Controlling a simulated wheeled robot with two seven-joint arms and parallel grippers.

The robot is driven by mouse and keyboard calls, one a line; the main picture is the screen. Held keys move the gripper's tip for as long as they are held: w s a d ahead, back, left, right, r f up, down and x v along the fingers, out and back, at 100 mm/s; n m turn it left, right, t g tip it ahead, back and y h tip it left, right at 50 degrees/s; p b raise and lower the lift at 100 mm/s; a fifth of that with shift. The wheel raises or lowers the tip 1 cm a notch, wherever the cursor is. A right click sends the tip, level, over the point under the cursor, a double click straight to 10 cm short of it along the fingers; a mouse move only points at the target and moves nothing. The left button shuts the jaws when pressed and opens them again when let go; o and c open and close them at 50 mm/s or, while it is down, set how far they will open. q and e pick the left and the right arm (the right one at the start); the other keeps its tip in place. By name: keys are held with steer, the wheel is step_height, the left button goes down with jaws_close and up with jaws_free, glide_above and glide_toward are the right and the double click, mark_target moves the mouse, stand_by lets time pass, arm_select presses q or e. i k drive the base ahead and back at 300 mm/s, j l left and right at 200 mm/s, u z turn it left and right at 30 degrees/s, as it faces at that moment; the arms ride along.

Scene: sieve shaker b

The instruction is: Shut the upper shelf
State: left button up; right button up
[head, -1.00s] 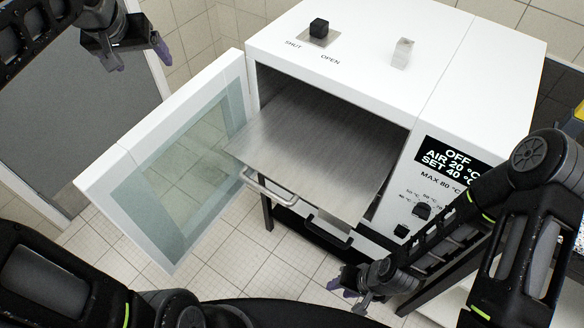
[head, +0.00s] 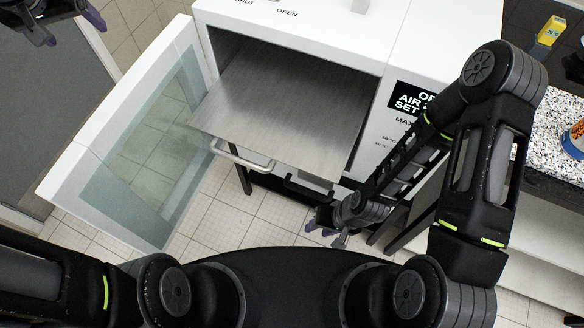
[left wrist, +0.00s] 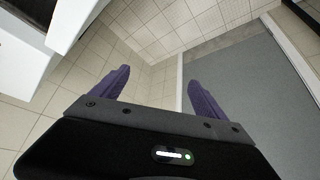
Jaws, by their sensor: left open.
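The upper shelf, a flat grey metal plate (head: 270,105), is slid well out of the white oven (head: 300,30). A pale bar handle (head: 240,158) is at its front edge, and a dark handle (head: 308,188) is to the right of it. The oven's glazed door (head: 140,150) stands swung open to the left. My left gripper (head: 68,28) is open and empty at the upper left, beyond the door and apart from the shelf. In the left wrist view its two purple fingers (left wrist: 157,76) are spread over bare floor. My right gripper (head: 325,225) is just below and right of the dark handle, apart from it; its finger gap is unclear.
My right arm covers part of the oven's control panel (head: 408,100). A grey panel (head: 45,105) stands at the left.

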mark_target(305, 113)
steer(key=k+l, duration=0.7)
steer(key=i+j+z, duration=0.05)
